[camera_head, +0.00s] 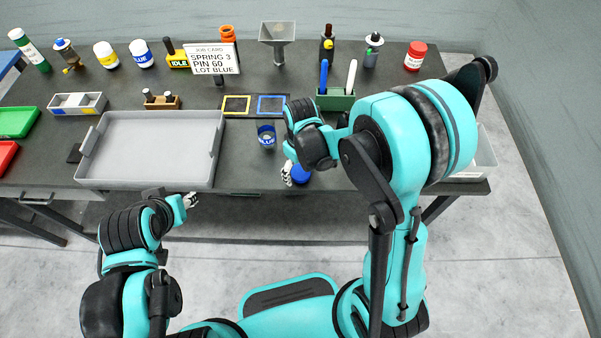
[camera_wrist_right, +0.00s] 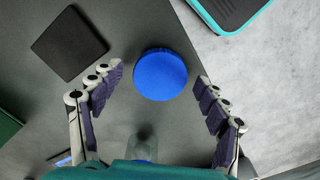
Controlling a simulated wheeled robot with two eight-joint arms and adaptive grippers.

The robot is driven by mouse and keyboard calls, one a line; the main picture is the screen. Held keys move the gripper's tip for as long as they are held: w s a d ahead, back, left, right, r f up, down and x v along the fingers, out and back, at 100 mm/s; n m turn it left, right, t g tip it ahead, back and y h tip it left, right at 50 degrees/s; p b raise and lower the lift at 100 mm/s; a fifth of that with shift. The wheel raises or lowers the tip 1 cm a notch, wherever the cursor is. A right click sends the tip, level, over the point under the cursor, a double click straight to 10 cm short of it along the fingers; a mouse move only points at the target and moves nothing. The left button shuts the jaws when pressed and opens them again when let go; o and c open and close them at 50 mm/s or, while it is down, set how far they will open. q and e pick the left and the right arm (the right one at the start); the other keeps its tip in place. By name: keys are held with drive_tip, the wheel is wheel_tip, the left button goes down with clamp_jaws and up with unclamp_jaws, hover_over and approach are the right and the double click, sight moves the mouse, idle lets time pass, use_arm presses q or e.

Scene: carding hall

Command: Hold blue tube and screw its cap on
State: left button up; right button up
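The blue tube (camera_head: 267,136), labelled BLUE, stands upright on the dark table, with no gripper touching it. The round blue cap (camera_head: 301,174) lies near the table's front edge, partly hidden by my right gripper (camera_head: 290,174). In the right wrist view the cap (camera_wrist_right: 160,75) sits between and just beyond the spread fingers of my right gripper (camera_wrist_right: 157,92). Those fingers are open, with space on both sides of the cap. My left gripper (camera_head: 190,200) is at the front edge of the grey tray, away from the tube. Its finger opening is not clear.
A large grey tray (camera_head: 150,185) fills the table's left middle. A black square pad (camera_wrist_right: 68,42) lies beside the cap. A green pen holder (camera_head: 335,103) stands behind my right arm. Bottles, a funnel and a job card (camera_head: 212,59) line the back.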

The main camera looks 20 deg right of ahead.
sight(300, 172)
drive_tip(key=c, duration=0.6)
drive_tip(key=shift+c, duration=0.2)
drive_tip(key=shift+r+p, duration=0.3)
drive_tip(key=shift+r, duration=0.3)
wheel_tip(300, 172, up, 3)
drive_tip(key=shift+f+p, duration=0.1)
drive_tip(key=shift+p, duration=0.5)
drive_tip(key=s+d+r+p, duration=0.3)
drive_tip(key=s+d+r, duration=0.4)
drive_tip(key=s+d, duration=0.1)
drive_tip(key=shift+s, duration=0.3)
drive_tip(key=shift+f, duration=0.1)
